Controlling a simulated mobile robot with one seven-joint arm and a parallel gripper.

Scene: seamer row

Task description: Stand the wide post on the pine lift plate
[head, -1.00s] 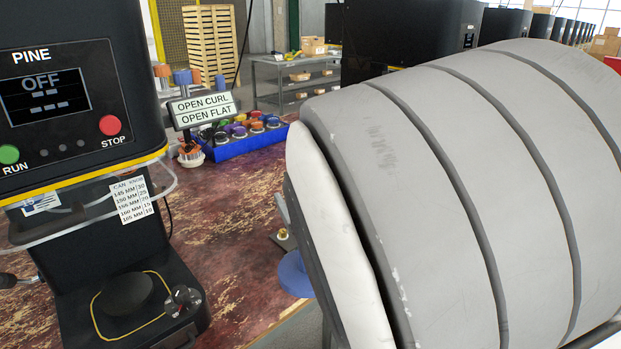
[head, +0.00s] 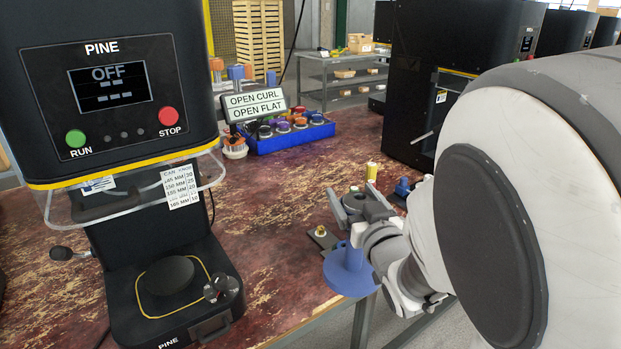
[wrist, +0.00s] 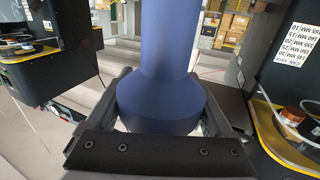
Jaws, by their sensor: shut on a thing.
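The wide post, a blue post with a broad round foot (head: 350,272), is held in my gripper (head: 358,208) in the head view, over the bench's front edge. In the wrist view the blue post (wrist: 168,45) stands between the two dark fingers (wrist: 165,100), its broad round part nearest the camera. My gripper is shut on it. The pine lift plate, a dark round disc (head: 168,275), is bare on the base of the machine marked PINE, left of the post and apart from it. The post's upper part is partly hidden by my gripper in the head view.
The PINE machine's head (head: 110,90) reads OFF, with a clear guard (head: 130,200) hanging above the plate. A dark knob (head: 222,287) sits beside the plate. A blue tray (head: 290,138) of round pieces is behind. Open bench top (head: 270,215) lies between post and machine.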

